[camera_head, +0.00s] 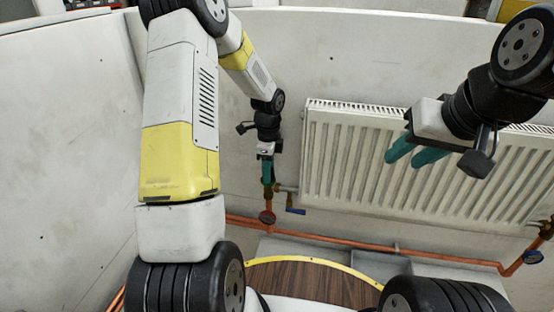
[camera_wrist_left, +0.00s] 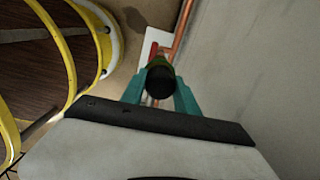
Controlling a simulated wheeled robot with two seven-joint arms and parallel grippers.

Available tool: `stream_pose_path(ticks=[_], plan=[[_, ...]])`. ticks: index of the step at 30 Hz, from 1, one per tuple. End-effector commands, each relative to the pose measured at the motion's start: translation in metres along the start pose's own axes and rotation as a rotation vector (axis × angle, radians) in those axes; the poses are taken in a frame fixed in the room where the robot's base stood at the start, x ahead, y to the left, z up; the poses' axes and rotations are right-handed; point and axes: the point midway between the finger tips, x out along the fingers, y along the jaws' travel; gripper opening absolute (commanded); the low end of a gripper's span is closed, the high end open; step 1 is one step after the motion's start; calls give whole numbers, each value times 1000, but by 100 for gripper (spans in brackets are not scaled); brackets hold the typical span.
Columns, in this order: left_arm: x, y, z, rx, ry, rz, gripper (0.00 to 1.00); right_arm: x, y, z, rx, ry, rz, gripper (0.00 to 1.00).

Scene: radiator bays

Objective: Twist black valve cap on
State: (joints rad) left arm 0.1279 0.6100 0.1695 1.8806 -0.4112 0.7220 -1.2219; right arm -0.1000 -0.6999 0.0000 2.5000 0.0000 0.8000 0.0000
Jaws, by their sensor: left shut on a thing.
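My left gripper (camera_head: 267,178) reaches down to the pipework at the radiator's left end. In the left wrist view its teal fingers (camera_wrist_left: 160,90) are shut on the round black valve cap (camera_wrist_left: 160,83), one finger on each side. Something olive-green shows just behind the cap's upper edge. The cap sits in line with the copper pipe (camera_wrist_left: 183,30), but its seat is hidden, so I cannot tell whether it touches the valve. In the head view the fingers hide the cap. My right gripper (camera_head: 405,153) hangs in front of the radiator with its teal fingers apart and empty.
The white radiator (camera_head: 390,165) hangs on the pale wall. A valve with a blue lever (camera_head: 295,211) is close to my left fingers. Copper pipes (camera_head: 350,249) run low along the wall. A brown deck with a yellow rim (camera_head: 300,259) lies below.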

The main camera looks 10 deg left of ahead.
Motion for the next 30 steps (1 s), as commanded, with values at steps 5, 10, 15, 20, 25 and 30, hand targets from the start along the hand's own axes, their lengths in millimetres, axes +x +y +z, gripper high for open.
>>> stream_pose_path(ticks=[5,10,15,20,25,30], plan=[[0,1,-2,-1,-31,-17,0,0,0,0,0,0,0,36],[0,1,-2,-1,-30,-17,55,0,0,0,0,0,0,36],[0,1,-2,-2,-30,-17,62,0,0,0,0,0,0,36],[0,1,-2,-2,-30,-17,74,0,0,0,0,0,0,36],[0,1,-1,-2,-30,-17,100,0,0,0,0,0,0,36],[0,1,-1,-3,-30,-17,100,0,0,0,0,0,0,36]])
